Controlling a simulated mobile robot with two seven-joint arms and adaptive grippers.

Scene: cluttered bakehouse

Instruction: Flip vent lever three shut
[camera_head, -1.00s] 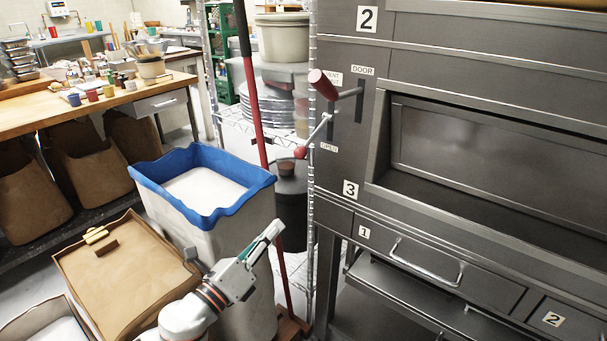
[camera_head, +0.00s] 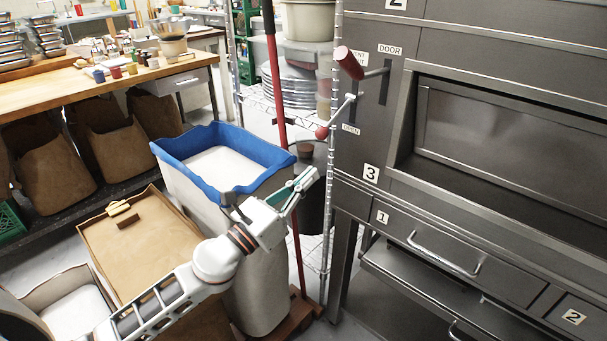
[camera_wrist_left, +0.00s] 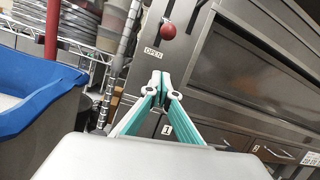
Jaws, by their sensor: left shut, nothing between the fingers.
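The oven deck marked 3 has a vent lever (camera_head: 322,132), a thin metal rod ending in a red ball. The rod slants down and left, with its ball near the OPEN label (camera_head: 351,129). The ball (camera_wrist_left: 168,31) also shows in the left wrist view, beyond and above my fingertips. My left gripper (camera_head: 309,179) is shut and empty, below the ball and apart from it. Its closed green and white fingers (camera_wrist_left: 160,78) point toward the oven front in the left wrist view. My right gripper is not in view.
A thicker red door handle (camera_head: 349,63) juts out above the vent lever. A blue-rimmed bin (camera_head: 172,155) stands left of the gripper. A red pole (camera_head: 275,80) and a wire shelf rack (camera_head: 334,110) stand close behind it. The number 3 plate (camera_head: 371,174) is right of it.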

